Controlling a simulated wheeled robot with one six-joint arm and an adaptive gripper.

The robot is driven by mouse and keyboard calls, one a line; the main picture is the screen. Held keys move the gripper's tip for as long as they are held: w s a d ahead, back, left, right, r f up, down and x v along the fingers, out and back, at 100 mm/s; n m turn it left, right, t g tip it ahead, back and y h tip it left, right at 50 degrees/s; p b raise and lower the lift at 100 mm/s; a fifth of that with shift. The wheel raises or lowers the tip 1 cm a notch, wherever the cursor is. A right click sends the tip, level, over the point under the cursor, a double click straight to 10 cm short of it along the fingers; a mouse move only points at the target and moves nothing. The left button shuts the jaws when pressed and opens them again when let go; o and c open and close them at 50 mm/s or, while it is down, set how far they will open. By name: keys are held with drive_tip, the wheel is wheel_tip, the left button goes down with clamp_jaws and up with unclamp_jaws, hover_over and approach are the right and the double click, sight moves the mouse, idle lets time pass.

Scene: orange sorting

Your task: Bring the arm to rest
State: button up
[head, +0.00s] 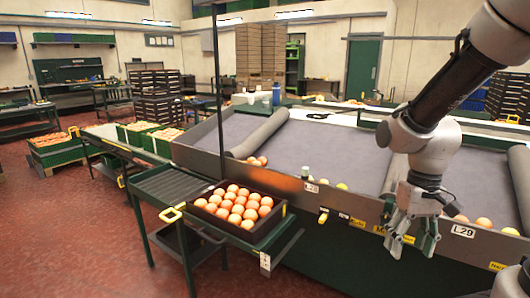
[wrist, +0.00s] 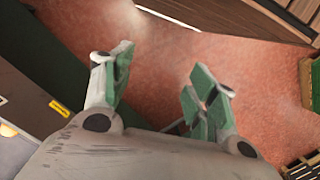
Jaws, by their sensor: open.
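My gripper (head: 412,240) hangs at the right of the head view, fingers pointing down, in front of the sorting table's front edge near the L29 label. It is open. Nothing shows between its fingers. In the wrist view the gripper (wrist: 160,85) has its green-padded fingers spread apart, with the red floor (wrist: 165,60) beyond them. My arm comes down from the upper right corner of the head view, bent at the joint above the gripper. The gripper hides part of the table front behind it.
The sorting table (head: 300,205) with grey mats runs behind my gripper, and several oranges lie by its front edge. A dark crate (head: 273,225) full of oranges stands on a side stand at the centre left. Red floor (head: 90,230) is clear at the lower left.

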drive_tip(key=s+d+r+t, duration=0.2)
drive_tip(key=s+r+t, duration=0.1)
drive_tip(key=r, duration=0.4)
drive_tip(key=s+d+r+t, duration=0.2)
drive_tip(key=s+r, duration=0.1)
drive_tip(key=r, duration=0.3)
drive_tip(key=shift+d+r+m+t+h, duration=0.25)
drive_tip(key=shift+r+m+t+h, duration=0.05)
drive_tip(key=shift+r+t, duration=0.1)
